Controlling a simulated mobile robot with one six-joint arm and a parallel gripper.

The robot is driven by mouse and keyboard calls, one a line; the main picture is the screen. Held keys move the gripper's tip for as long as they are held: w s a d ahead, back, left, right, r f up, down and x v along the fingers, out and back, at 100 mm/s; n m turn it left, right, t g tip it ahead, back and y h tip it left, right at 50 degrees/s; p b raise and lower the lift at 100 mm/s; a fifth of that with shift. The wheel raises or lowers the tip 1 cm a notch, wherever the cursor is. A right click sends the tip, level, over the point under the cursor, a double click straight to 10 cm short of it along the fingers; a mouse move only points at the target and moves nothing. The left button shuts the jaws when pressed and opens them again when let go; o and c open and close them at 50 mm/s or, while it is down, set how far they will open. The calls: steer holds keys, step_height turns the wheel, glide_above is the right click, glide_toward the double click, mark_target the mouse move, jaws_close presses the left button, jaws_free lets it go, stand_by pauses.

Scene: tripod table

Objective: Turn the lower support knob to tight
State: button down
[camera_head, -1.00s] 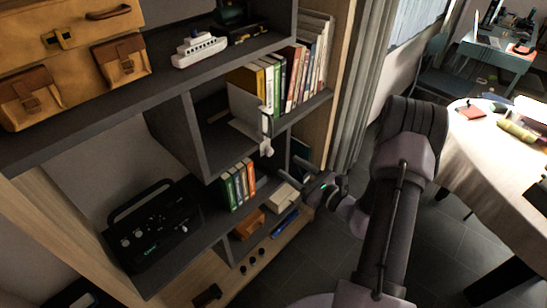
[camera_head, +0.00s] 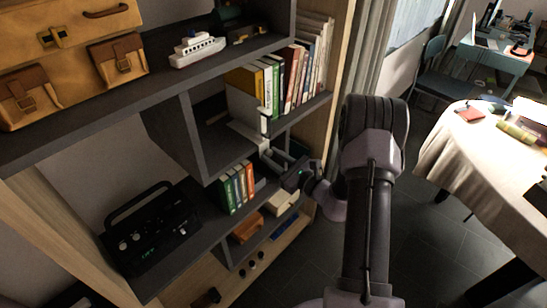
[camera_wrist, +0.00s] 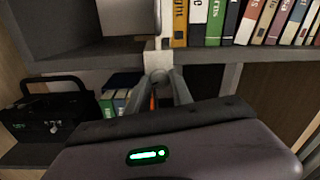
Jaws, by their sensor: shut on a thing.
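A pale bracket (camera_head: 264,124) is fixed at the front edge of the middle shelf, just left of the upright books. It also shows at the top centre of the wrist view (camera_wrist: 157,46). The lower support knob (camera_wrist: 158,75) is a small pale round piece at the bracket's lower end. My gripper (camera_head: 267,155) reaches in from the right to just below the bracket. In the wrist view its two grey fingers (camera_wrist: 159,82) close on either side of the knob. The fingers hide part of the knob, and its turn angle cannot be read.
Upright books (camera_head: 295,75) stand right of the bracket, and a pale panel (camera_head: 242,106) leans behind it. Green and orange books (camera_head: 236,187) stand on the shelf below. Open floor (camera_head: 430,235) lies right of the shelf.

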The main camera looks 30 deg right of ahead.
steer(key=m+p, duration=0.3)
steer(key=m, duration=0.1)
steer(key=shift+r+m, duration=0.15)
steer(key=shift+m, duration=0.25)
steer(key=m+p, duration=0.4)
steer(key=m, duration=0.2)
steer(key=m+p, duration=0.2)
steer(key=m, duration=0.3)
steer(key=shift+g+y, duration=0.4)
steer(key=m+p, duration=0.1)
steer(key=m, duration=0.4)
steer(key=shift+m, duration=0.3)
steer(key=c, duration=1.1)
jaws_free()
steer(key=shift+c, duration=0.2)
